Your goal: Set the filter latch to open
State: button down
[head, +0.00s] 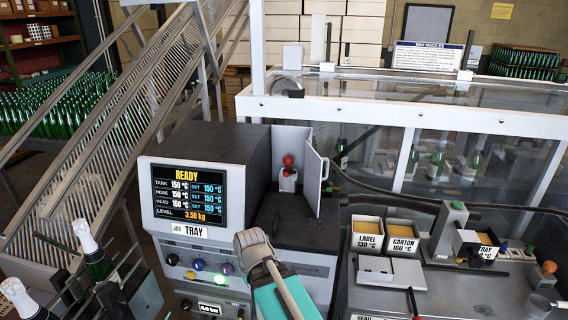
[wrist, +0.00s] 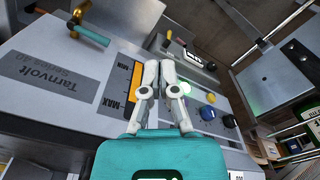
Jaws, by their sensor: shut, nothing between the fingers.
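The melt unit (head: 205,160) is a grey machine with a lit screen reading READY. My gripper (head: 252,240) is in front of the machine's lower face. In the wrist view my gripper (wrist: 158,68) is shut and empty, over the level strip (wrist: 133,85) and apart from the handle. In the head view my gripper hides part of the face.
Coloured knobs (head: 199,265) and a green lit button line the lower face. A small hinged door (head: 314,180) stands open on top, beside a red-knobbed part (head: 288,162). Bottles (head: 90,245) stand at the left. Labelled trays (head: 368,235) lie on the right bench.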

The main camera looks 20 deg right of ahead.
jog(key=w+d+r+m+t+p, duration=0.1)
jog(key=w+d+r+p, duration=0.1)
jog(key=w+r+p, duration=0.35)
jog(key=w+d+r+p, duration=0.2)
jog(key=r+p, duration=0.5)
jog(key=r, duration=0.2)
jog(key=m+t+h+p, duration=0.2)
jog(key=m+t+h, duration=0.2)
jog(key=m+t, duration=0.15)
send_near(288, 170)
jog(key=v, duration=0.2)
jog(key=shift+s+a+r, duration=0.15)
jog(key=shift+a+r, duration=0.1)
jog(key=shift+r, duration=0.05)
jog(key=shift+f+b, duration=0.2)
jog(key=shift+b, duration=0.1)
jog(key=shift+b+x, duration=3.75)
jog(key=shift+x, duration=1.1)
jog(key=shift+s+d, duration=0.1)
jog(key=shift+d, duration=0.05)
